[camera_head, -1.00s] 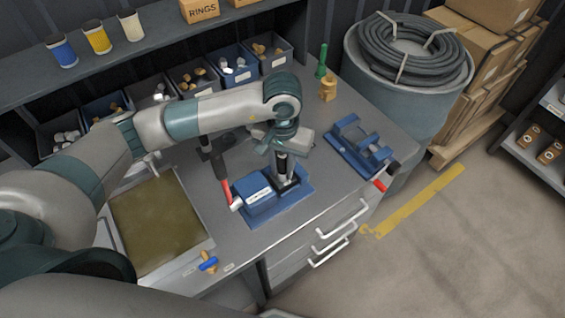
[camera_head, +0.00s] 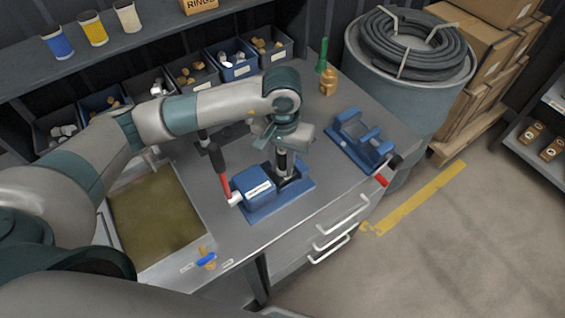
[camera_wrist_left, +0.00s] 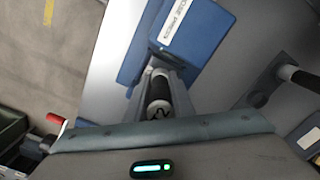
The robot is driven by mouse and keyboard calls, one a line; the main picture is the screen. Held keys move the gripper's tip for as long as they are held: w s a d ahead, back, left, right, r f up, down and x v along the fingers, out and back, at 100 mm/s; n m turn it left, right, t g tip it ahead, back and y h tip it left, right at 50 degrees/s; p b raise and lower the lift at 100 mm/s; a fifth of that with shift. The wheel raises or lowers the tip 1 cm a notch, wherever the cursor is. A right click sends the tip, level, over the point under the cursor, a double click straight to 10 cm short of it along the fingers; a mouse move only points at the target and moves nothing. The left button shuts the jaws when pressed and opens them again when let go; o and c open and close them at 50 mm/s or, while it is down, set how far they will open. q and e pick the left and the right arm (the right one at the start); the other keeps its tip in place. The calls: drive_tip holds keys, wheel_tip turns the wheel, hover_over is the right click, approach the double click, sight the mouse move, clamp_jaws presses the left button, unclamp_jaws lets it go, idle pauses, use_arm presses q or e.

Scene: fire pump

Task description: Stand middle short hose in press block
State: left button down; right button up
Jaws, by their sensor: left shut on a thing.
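My left gripper (camera_head: 284,148) comes down over the press on the workbench and is shut on a short hose. The short dark hose (camera_head: 284,164) stands about upright under the gripper, at the right part of the blue press block (camera_head: 278,209). In the left wrist view the hose (camera_wrist_left: 158,92) shows dark with a pale band, between the fingers. The labelled blue press body (camera_wrist_left: 200,28) is just beyond it. I cannot tell whether the hose's lower end sits inside the block. My right gripper is not in view.
A red-handled lever (camera_head: 221,176) rises beside the press. A second blue fixture (camera_head: 358,138) stands to the right. Bins (camera_head: 193,77) line the back, with a green bottle (camera_head: 322,55) and a brass fitting (camera_head: 328,83) nearby. A tray (camera_head: 155,217) lies left.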

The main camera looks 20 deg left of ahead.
use_arm(q)
drive_tip(key=shift+f, duration=0.15)
drive_tip(key=c, duration=1.8)
unclamp_jaws()
drive_tip(key=shift+s, duration=0.1)
drive_tip(key=shift+f, duration=0.1)
drive_tip(key=shift+a+r+p, duration=0.1)
drive_tip(key=shift+r+p, duration=0.65)
drive_tip(key=shift+p, duration=0.45)
wheel_tip(320, 180, up, 10)
drive_tip(key=b, duration=0.5)
drive_tip(key=shift+r, duration=0.2)
drive_tip(key=shift+r+b, duration=0.4)
drive_tip(key=shift+r, duration=0.4)
